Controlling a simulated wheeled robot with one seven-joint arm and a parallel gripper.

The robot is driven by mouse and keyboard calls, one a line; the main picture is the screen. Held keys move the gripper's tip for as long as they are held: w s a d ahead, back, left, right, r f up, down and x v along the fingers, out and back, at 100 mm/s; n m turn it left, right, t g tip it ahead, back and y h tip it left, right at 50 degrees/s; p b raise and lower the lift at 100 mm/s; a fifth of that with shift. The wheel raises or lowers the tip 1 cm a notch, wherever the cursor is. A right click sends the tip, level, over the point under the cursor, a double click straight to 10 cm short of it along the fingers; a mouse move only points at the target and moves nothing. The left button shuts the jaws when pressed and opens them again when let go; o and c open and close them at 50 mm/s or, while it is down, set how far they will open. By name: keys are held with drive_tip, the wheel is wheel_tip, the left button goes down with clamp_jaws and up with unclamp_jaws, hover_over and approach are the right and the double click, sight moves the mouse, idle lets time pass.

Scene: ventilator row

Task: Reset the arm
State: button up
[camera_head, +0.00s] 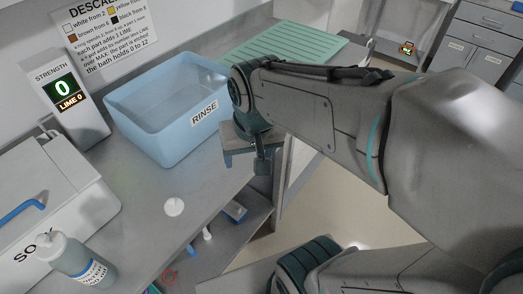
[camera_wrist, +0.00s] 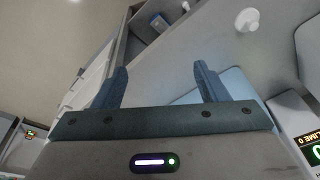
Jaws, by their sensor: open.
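My arm reaches in from the right of the head view. My gripper (camera_head: 245,158) hangs at the counter's front edge, just right of the blue RINSE tub (camera_head: 163,137). In the wrist view my gripper (camera_wrist: 162,72) shows two fingers spread wide apart, with nothing between them. The tub is partly hidden behind my wrist in the head view. Whether the gripper touches the counter edge cannot be told.
The grey counter (camera_head: 190,215) holds a white SOAK box (camera_head: 50,190), a bottle (camera_head: 75,262), a white round piece (camera_head: 174,206) and a STRENGTH display (camera_head: 68,100). A green ribbed mat (camera_head: 300,40) lies behind my arm. Grey drawers (camera_head: 470,45) stand far right.

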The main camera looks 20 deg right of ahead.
drive_tip(key=shift+s+d+f+n+t, duration=0.1)
drive_tip(key=shift+s+d+n+t, duration=0.35)
drive_tip(key=shift+s+d, duration=0.85)
